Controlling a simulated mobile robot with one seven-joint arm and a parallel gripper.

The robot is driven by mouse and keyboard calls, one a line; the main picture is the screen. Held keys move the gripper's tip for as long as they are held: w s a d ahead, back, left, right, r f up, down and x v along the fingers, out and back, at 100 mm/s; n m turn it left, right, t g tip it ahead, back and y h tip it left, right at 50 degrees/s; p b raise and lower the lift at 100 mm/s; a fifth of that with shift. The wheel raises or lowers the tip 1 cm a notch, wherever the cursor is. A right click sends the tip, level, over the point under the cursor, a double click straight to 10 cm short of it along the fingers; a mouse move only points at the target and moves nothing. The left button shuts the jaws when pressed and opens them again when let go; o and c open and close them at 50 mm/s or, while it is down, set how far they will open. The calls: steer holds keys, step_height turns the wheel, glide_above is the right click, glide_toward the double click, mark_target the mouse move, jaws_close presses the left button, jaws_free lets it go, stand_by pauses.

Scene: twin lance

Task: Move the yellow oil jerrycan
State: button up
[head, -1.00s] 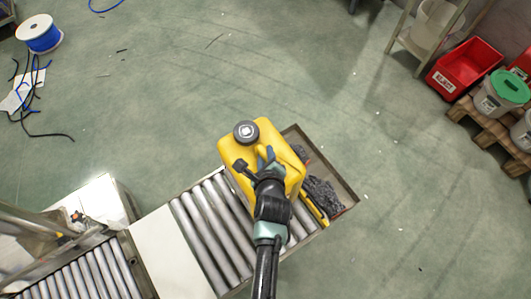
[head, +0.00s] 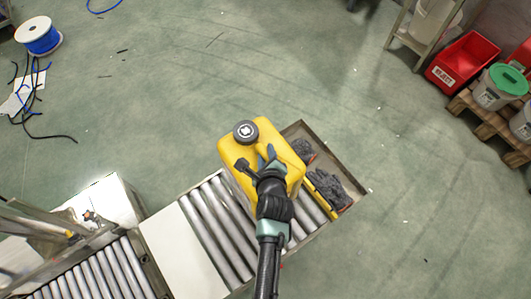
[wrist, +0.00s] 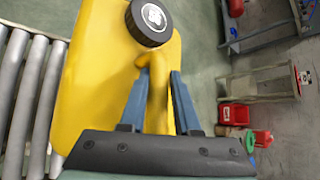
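The yellow jerrycan (head: 240,150) has a black cap and a moulded handle. It is over the roller conveyor (head: 207,225) at the middle of the head view. My gripper (head: 267,160) is shut on its handle from the near side. In the wrist view, the two blue-grey fingers of my gripper (wrist: 158,78) lie on either side of the handle, and the can's body (wrist: 92,80) fills the left half. The can's underside is hidden, so its gap above the rollers cannot be told.
A shallow tray (head: 352,178) with dark gloves (head: 327,186) lies at the conveyor's right end, close beside the can. A cable spool (head: 39,35) and loose cables are at the far left. A red bin (head: 462,62) and tubs stand at right. The floor beyond the conveyor is mostly clear.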

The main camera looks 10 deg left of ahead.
steer(key=o, duration=0.3)
steer(key=shift+a+r, duration=0.3)
steer(key=shift+a, duration=0.2)
steer(key=shift+w+f, duration=0.1)
steer(key=shift+f, duration=0.15)
steer(key=shift+d, duration=0.1)
steer(key=shift+s+d+r, duration=0.2)
steer(key=shift+s, duration=0.2)
steer(key=p+v, duration=0.2)
steer(key=v, duration=1)
steer(key=shift+p, duration=0.4)
